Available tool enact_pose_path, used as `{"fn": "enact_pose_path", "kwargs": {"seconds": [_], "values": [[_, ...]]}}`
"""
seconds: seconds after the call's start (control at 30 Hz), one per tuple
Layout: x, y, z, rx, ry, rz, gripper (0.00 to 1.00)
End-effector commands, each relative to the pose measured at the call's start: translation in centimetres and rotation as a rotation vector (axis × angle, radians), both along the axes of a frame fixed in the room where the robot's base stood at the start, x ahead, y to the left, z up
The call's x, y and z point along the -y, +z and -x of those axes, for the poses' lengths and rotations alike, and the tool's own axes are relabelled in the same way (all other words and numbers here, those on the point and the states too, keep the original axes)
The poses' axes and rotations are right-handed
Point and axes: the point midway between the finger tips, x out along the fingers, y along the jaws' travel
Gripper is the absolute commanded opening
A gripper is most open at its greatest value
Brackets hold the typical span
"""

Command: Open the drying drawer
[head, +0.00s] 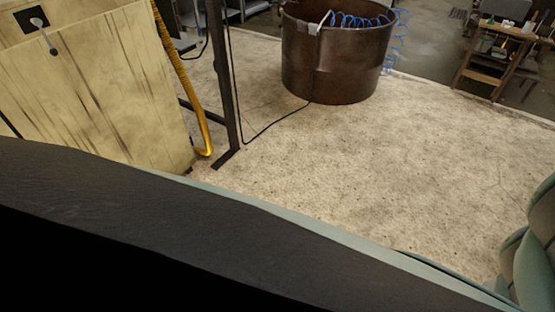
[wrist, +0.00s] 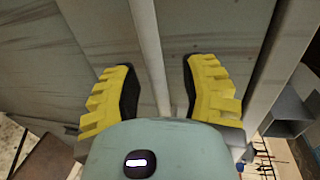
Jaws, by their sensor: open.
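In the wrist view, my gripper (wrist: 160,75) is open, with its two yellow, dark-padded fingers apart. A slim pale bar (wrist: 147,40) runs between the fingers, in front of worn grey-beige panels (wrist: 90,35). The bar looks like a long handle or rail, and I cannot tell whether it belongs to the drying drawer. The fingers do not appear to be closed on it; the grey-green gripper body hides its lower end. My gripper is not visible in the head view, and I cannot make out a drawer there.
In the head view, a worn yellowish cabinet (head: 100,85) stands at left beside a dark post (head: 222,75) and a yellow hose (head: 190,90). A rusty round tub (head: 335,60) and a wooden cart (head: 490,65) stand at the back. The speckled floor (head: 370,150) between is clear.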

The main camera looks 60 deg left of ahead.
Motion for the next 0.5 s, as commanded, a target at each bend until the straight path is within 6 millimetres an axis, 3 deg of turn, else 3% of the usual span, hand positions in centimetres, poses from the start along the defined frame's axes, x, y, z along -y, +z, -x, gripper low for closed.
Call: {"fn": "enact_pose_path", "kwargs": {"seconds": [0.3,0.33,0.5], "values": [[0.06,-0.09,-0.04,-0.001,0.001,-0.002,0.43],[0.06,-0.09,-0.05,-0.001,0.001,-0.002,0.48],[0.04,-0.09,-0.04,-0.001,0.001,-0.002,0.30]]}}
